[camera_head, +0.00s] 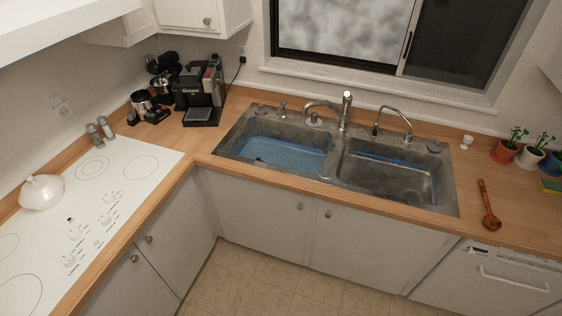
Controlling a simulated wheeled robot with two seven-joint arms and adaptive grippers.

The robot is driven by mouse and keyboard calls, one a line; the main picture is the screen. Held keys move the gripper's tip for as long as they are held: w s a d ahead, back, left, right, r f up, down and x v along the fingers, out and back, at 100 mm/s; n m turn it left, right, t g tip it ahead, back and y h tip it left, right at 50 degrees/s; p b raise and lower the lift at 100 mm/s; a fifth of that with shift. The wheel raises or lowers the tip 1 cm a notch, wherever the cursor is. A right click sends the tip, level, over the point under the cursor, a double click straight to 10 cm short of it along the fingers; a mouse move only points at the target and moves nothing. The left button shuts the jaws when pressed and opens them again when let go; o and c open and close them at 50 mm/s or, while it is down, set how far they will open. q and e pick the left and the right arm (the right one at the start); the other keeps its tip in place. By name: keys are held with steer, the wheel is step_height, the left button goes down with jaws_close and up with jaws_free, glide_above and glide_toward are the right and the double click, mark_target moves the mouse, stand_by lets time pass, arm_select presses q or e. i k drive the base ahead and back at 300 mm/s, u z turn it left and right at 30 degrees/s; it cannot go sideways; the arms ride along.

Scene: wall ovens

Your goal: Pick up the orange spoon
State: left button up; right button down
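An orange-brown spoon (487,204) lies on the wooden countertop (520,215) to the right of the sink in the head view. Its bowl end points toward the counter's front edge and its handle toward the back. Neither of my grippers shows in this view, and nothing touches the spoon.
A double-basin metal sink (335,190) with taps is left of the spoon. Potted plants (528,157), a sponge (551,187) and a small white cup (466,142) stand behind it. A dishwasher (490,280) is below. A coffee machine (202,92) and white stovetop (85,210) are farther left.

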mark_target(490, 221)
steer(key=z, duration=1.95)
steer(key=k, duration=0.5)
steer(key=u, duration=0.95)
steer(key=i, duration=1.8)
steer(key=z, duration=0.35)
